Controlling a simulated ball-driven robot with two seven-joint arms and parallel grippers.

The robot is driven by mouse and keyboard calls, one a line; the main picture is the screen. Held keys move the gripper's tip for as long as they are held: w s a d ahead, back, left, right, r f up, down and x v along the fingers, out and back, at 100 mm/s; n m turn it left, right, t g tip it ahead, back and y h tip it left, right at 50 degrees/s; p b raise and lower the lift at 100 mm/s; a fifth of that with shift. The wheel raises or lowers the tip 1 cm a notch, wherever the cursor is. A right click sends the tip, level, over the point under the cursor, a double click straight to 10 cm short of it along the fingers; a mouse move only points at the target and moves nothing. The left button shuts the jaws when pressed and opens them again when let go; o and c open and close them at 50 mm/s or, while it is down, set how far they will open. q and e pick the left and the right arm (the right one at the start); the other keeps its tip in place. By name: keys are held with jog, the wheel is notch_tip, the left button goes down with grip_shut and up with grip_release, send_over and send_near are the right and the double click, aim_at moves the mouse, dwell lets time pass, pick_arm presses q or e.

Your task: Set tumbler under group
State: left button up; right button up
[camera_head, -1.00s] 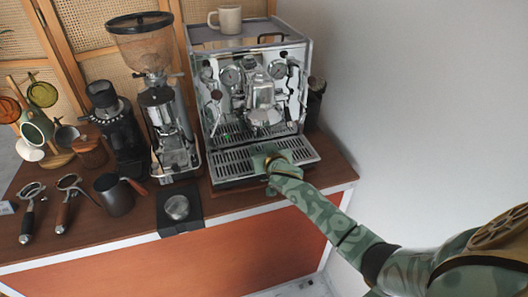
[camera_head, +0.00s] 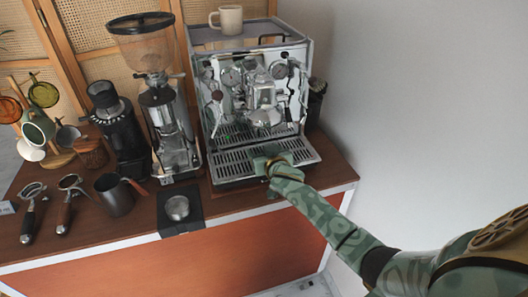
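The espresso machine (camera_head: 249,85) stands at the back right of the cart, with its chrome group (camera_head: 265,112) at the front middle. Its slotted drip tray (camera_head: 232,163) lies below the group. My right gripper (camera_head: 264,163) is over the front part of the drip tray, below the group, with its arm coming in from the lower right. Its fingertips are small and partly hidden, so I cannot tell whether it is open, shut or holding something. I cannot make out a tumbler. My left gripper is not in view.
A beige mug (camera_head: 231,19) stands on the machine. Grinders (camera_head: 165,125) (camera_head: 118,130), a dark pitcher (camera_head: 115,196), a tamper (camera_head: 177,208) on a black mat and two portafilters (camera_head: 31,212) (camera_head: 68,205) are to the left. A mug tree (camera_head: 39,127) stands far left. A wall rises at right.

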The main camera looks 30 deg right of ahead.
jog(key=shift+s, duration=0.1)
jog(key=p+v, duration=0.3)
jog(key=v, duration=1.3)
jog(key=shift+a, duration=0.1)
jog(key=s+a+f+n+g+y, duration=0.15)
jog(key=s+f, duration=0.25)
jog(key=f, duration=0.6)
jog(key=s+a+f+n+g+b, duration=0.1)
jog(key=s+f+n+g, duration=0.2)
jog(key=f, duration=0.8)
jog(key=s+a+f+n+g+y, duration=0.15)
jog(key=s+f, duration=0.35)
jog(key=f, duration=0.5)
jog(key=s+f+g+b, duration=0.1)
jog(key=s+f+g, duration=0.1)
jog(key=s+f, duration=0.4)
jog(key=s+a+f+g+b, duration=0.1)
jog(key=s+f+g, duration=0.2)
jog(key=s, duration=1.2)
jog(key=s+a+f+g+b, duration=0.1)
jog(key=s+f+g+b, duration=0.1)
jog(key=s+f, duration=0.7)
jog(key=shift+s+f, duration=0.25)
jog(key=shift+s, duration=0.5)
